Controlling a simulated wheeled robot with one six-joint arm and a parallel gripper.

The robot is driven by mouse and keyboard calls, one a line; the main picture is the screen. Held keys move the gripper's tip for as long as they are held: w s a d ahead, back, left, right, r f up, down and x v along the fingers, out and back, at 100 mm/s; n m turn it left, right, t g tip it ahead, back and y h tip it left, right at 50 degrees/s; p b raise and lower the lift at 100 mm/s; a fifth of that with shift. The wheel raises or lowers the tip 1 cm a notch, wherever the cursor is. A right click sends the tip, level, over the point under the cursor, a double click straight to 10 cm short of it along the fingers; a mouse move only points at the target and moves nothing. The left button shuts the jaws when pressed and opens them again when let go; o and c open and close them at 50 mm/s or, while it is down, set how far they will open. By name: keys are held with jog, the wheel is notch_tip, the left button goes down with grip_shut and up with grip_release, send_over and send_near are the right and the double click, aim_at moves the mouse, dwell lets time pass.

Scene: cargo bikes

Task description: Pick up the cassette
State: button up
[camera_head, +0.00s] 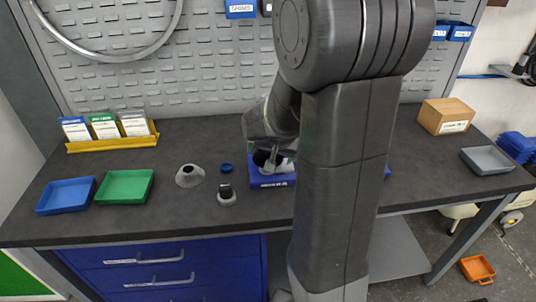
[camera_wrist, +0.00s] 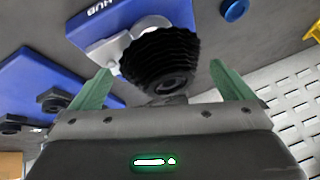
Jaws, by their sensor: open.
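The cassette (camera_wrist: 160,62) is a black, ribbed, tapering stack of rings in the wrist view. It sits at a silver hub part (camera_wrist: 112,45) on a blue base (camera_wrist: 85,28) lettered "HUB". My gripper (camera_wrist: 162,80) is open, with one green finger on each side of the cassette and gaps showing on both sides. I cannot tell whether the fingertips are level with it. In the head view the cassette (camera_head: 261,158) is a small dark shape above the blue base (camera_head: 270,183), partly hidden by my arm and gripper.
A second blue base (camera_wrist: 45,75) with dark parts stands beside the hub base, mostly behind my arm. A grey cone (camera_head: 190,175), blue cap (camera_head: 226,168) and small black-grey part (camera_head: 227,195) stand left. Blue (camera_head: 66,209) and green (camera_head: 126,201) trays lie farther left; a cardboard box (camera_head: 445,129) stands right.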

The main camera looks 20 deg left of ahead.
jog(key=c, duration=1.3)
